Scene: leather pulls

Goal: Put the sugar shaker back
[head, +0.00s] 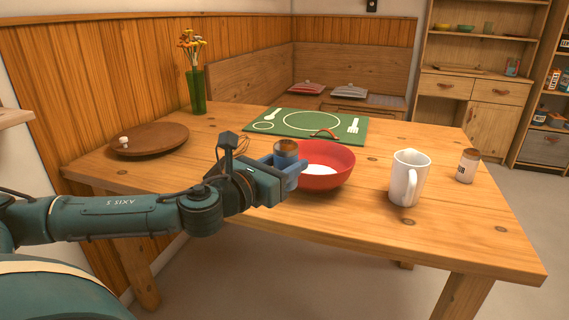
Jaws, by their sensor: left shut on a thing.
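My left gripper (285,172) is shut on a small shaker with a brown top (287,146), which I take for the sugar shaker. The gripper's blue fingers cover most of its body. It appears upright, at the left rim of a red bowl (338,176) with white stuff inside. I cannot tell whether it touches the bowl or the table. A similar jar with a brown lid and a dark label (467,167) stands upright at the table's right side. My right gripper is out of view.
A white mug (407,178) stands between the bowl and the labelled jar. A green place mat (290,122) lies behind the bowl. A round wooden board (165,140) and a green flower vase (196,92) are at the left. The table's (450,225) front right is clear.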

